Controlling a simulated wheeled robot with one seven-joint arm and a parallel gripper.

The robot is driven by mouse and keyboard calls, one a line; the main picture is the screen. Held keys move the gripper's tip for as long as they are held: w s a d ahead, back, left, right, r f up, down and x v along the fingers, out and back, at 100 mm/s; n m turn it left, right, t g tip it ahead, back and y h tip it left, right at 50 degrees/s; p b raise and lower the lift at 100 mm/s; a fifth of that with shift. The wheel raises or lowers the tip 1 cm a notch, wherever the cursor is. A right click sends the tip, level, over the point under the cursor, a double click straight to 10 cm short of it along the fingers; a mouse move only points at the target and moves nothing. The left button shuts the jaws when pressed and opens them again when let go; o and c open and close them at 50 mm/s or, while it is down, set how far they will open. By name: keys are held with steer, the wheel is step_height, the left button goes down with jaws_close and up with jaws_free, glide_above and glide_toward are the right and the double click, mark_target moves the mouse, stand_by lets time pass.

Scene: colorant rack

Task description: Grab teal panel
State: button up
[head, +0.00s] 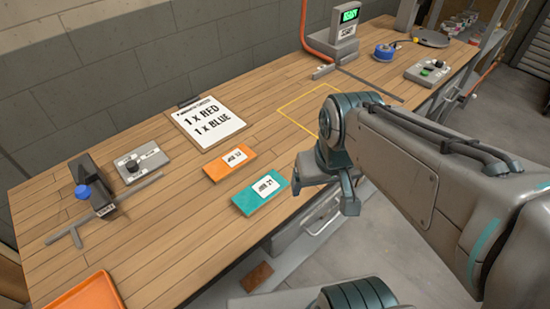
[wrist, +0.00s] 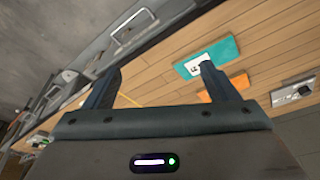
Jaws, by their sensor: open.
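The teal panel (head: 260,197) lies flat on the wooden bench near its front edge, with a white label on top. In the wrist view the teal panel (wrist: 214,52) shows beyond the right-hand finger, which overlaps its lower edge. My gripper (head: 326,188) is open and empty, to the right of the panel and apart from it. In the wrist view the two fingers of my gripper (wrist: 158,85) stand wide apart. An orange panel (head: 230,164) with a white label lies just behind the teal one; it is partly hidden by a finger in the wrist view (wrist: 238,84).
A clipboard (head: 205,122) reads 1 x RED, 1 x BLUE. A grey knob box (head: 142,163), a dark tool with a blue knob (head: 100,190) and an orange tray (head: 85,295) stand left. A yellow outline (head: 295,107) marks the bench.

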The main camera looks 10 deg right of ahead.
steer(key=shift+o, duration=0.3)
steer(key=shift+w+a+r+n, duration=0.1)
steer(key=shift+w+n, duration=0.25)
steer(key=shift+n, duration=0.25)
steer(key=n+g+p, duration=0.3)
steer(key=n, duration=2)
glide_above(261, 190)
step_height(261, 190, down, 3)
steer(key=f, duration=0.7)
steer(key=shift+s+a, duration=0.15)
steer(key=shift+a, duration=0.15)
steer(key=shift+d+f+p, duration=0.15)
steer(key=shift+f+p, duration=0.05)
steer(key=shift+f, duration=1.4)
steer(key=shift+d+f+p, duration=0.1)
steer(key=shift+f+p, duration=0.05)
steer(key=shift+f, duration=1.45)
steer(key=c, duration=1.1)
